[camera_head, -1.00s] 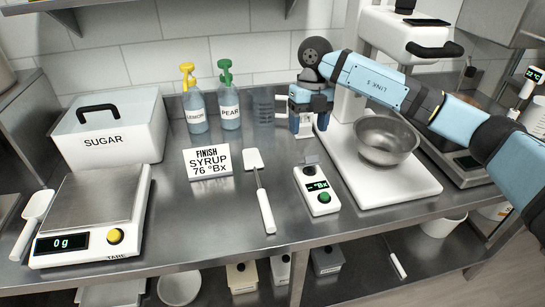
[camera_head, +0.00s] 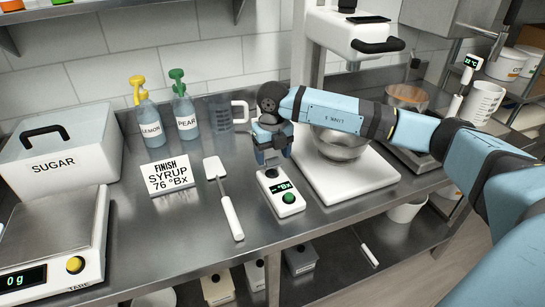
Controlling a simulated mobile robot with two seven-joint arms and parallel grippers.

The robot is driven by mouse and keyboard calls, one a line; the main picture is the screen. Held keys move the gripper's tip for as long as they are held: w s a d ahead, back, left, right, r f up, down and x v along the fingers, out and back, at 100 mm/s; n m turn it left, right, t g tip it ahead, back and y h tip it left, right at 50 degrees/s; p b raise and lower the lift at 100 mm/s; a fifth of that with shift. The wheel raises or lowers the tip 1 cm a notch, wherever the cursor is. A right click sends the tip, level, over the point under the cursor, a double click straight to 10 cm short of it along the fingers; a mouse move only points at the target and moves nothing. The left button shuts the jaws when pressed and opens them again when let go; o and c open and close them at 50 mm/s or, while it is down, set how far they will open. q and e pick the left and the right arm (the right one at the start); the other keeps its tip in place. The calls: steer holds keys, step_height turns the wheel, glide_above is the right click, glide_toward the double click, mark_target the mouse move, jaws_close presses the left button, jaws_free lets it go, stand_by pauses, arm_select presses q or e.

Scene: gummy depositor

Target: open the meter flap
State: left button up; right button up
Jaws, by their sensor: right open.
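The meter (camera_head: 289,198) is a small white device lying on the steel counter, with a dark display reading "-°Bx" and a round green button. Its far end, where the flap sits, is largely hidden by my right gripper, so I cannot tell how the flap stands. My right gripper (camera_head: 272,158) is open, with its blue fingers pointing down just above and behind the meter's far end. I cannot tell whether it touches the flap. My left gripper is not in view.
A white spatula (camera_head: 229,208) lies left of the meter, and the syrup sign (camera_head: 170,176) stands beyond it. A mixer base (camera_head: 352,187) with a steel bowl (camera_head: 341,147) is close on the right. A clear jug (camera_head: 220,112) and two spray bottles (camera_head: 186,118) stand behind.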

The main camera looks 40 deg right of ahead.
steer(key=shift+f, duration=0.8)
steer(key=c, duration=0.7)
